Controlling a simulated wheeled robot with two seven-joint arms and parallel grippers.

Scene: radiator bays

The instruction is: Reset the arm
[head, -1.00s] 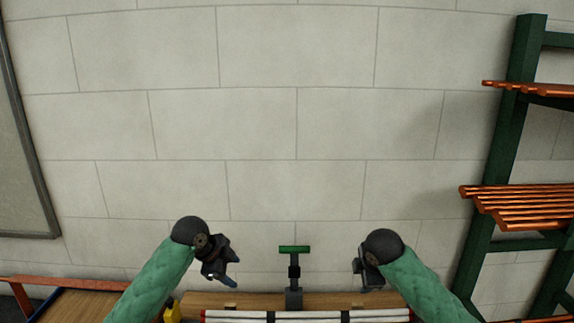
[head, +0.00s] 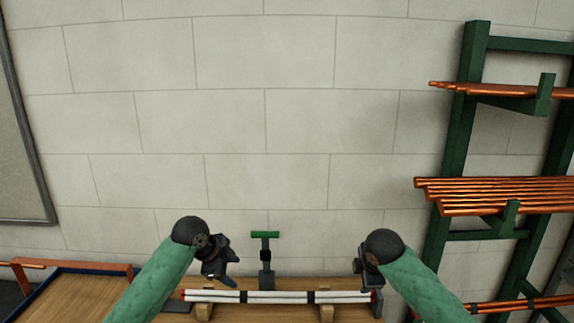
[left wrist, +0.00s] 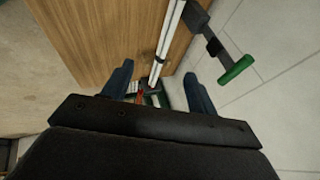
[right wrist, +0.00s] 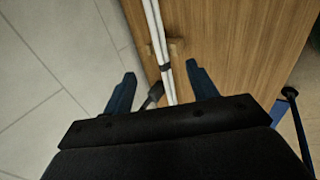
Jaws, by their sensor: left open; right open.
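My left gripper (head: 226,274) is over the left part of the wooden bench, its fingers apart and empty. In the left wrist view its two blue fingers (left wrist: 158,88) stand wide with nothing between the tips. My right gripper (head: 366,281) is at the right end of the bench. In the right wrist view its fingers (right wrist: 161,76) are also apart and empty. Both green-sleeved arms reach forward in the head view. A bundle of white tubes (head: 285,297) with black bands lies on the bench below and between the grippers, touched by neither as far as I can see.
A green-topped T-handle (head: 265,235) stands behind the tubes. Wooden blocks (head: 327,312) support the bundle. A green rack (head: 457,140) with copper pipes (head: 490,187) stands at the right. A wood-bottomed tray (head: 75,293) is at the left.

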